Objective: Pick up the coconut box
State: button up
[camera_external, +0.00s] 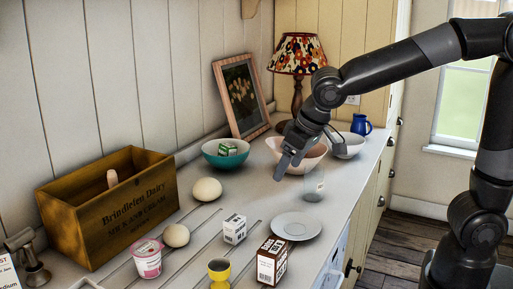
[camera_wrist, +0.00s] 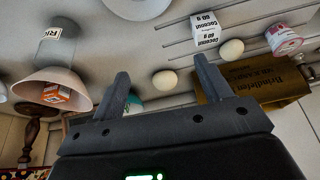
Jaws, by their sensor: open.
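The coconut box (camera_external: 235,229) is a small white carton standing on the counter between an egg and a saucer. In the wrist view the coconut box (camera_wrist: 206,29) is near the top edge, its printed name readable, beyond the fingers. My gripper (camera_external: 292,163) is above the counter near the pink bowl, behind and to the right of the box, well apart from it. In the wrist view my gripper (camera_wrist: 162,77) shows two spread fingers with nothing held between them.
A saucer (camera_external: 297,226), a brown carton (camera_external: 271,262), a yellow egg cup (camera_external: 219,274), a pink tub (camera_external: 148,259) and two eggs (camera_external: 207,189) surround the box. A wooden crate (camera_external: 108,222) is left; bowls (camera_external: 225,160) are behind.

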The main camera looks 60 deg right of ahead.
send_near(235, 218)
jog(key=f, duration=0.1)
jog(key=x, duration=0.6)
jog(key=shift+w+r, duration=0.1)
jog(key=shift+w, duration=0.05)
jog(key=shift+x, duration=2.9)
jog(key=shift+a, duration=0.1)
jog(key=shift+c, duration=0.3)
jog(key=c, duration=1)
jog(key=shift+r, duration=0.15)
